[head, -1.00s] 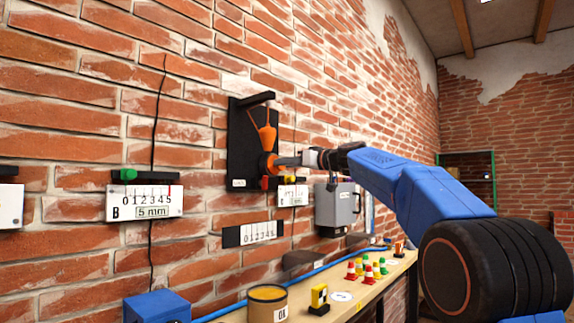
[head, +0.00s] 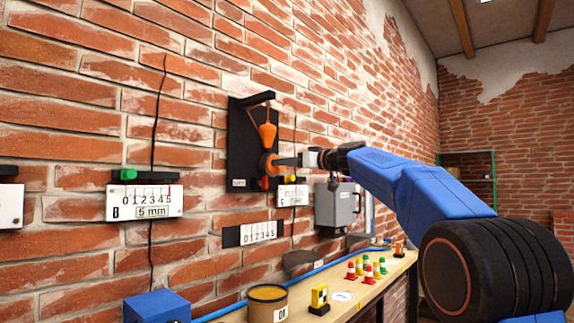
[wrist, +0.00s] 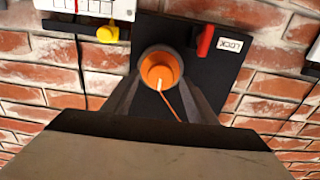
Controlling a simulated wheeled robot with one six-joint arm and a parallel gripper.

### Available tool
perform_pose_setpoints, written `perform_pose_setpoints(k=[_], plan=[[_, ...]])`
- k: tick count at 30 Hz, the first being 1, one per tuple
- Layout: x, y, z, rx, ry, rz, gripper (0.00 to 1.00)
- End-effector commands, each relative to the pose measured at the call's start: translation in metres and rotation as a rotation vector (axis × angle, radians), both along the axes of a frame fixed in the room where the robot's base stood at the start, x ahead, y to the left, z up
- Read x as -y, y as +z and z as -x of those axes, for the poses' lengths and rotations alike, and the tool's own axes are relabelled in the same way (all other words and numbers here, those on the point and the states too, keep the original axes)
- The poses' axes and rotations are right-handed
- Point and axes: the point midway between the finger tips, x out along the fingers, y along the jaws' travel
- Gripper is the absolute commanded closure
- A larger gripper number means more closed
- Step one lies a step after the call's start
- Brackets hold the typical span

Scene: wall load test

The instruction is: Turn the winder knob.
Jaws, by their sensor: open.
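The orange winder knob (wrist: 160,69) is on a black wall board (head: 240,130), with a pale mark on its face in the wrist view. It also shows in the head view (head: 268,164), partly behind my fingers. My gripper (wrist: 162,92) is open, its two dark fingers on either side of the knob's lower part; I cannot tell if they touch it. An orange plumb bob (head: 267,135) hangs by a cord from the board's top bracket. A red lever (wrist: 205,41) sits beside a LOCK label (wrist: 234,45).
A scale plate with a yellow slider (wrist: 108,34) is beside the board. A grey box (head: 338,207) hangs to the right. Below, a bench (head: 352,308) carries a tin (head: 267,303), a yellow block (head: 319,299) and several small cones. Another scale (head: 145,203) crosses a wall crack at left.

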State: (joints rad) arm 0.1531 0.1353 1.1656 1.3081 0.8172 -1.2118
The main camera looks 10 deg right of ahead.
Motion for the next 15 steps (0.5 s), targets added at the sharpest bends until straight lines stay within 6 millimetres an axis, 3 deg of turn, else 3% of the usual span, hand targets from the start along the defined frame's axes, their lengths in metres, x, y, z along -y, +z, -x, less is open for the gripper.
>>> perform_pose_setpoints(k=[7, 15], plan=[[0.008, 0.0, 0.01, -0.001, -0.001, 0.0, 0.48], [0.037, 0.0, 0.05, 0.0, -0.004, 0.0, 0.48]])
